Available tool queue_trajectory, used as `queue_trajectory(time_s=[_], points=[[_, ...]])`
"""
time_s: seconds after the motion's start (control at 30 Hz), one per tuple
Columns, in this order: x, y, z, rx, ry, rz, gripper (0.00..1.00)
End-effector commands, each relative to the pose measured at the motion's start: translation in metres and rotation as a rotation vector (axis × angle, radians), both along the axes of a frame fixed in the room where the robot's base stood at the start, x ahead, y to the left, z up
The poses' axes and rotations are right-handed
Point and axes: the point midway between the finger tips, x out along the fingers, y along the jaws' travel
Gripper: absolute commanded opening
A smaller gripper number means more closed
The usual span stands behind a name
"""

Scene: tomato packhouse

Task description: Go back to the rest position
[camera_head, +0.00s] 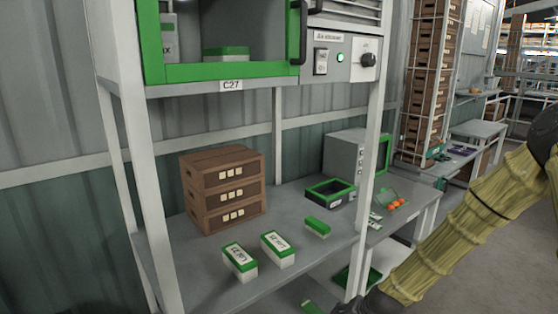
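My arm, in a yellow fabric sleeve, comes in at the right edge and slants down to the left. It ends in a dark part cut off by the bottom edge, in front of the bench's right front post. My gripper's fingers are not in view, so whether they hold anything is hidden.
A grey bench (205,293) holds stacked brown crates (222,190), white boxes with green lids (239,262) and a green-rimmed dark tray (330,193). A green-framed cabinet (225,73) is above. Farther right are a grey box-shaped device (343,156), orange tomatoes (397,204) and open floor (470,265).

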Motion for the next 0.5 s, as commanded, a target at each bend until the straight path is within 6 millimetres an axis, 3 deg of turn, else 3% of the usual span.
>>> queue_trajectory(time_s=[0.03, 0.2, 0.5], points=[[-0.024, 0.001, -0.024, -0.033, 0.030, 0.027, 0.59], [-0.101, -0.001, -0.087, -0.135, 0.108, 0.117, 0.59], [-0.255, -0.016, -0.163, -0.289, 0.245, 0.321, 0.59]])
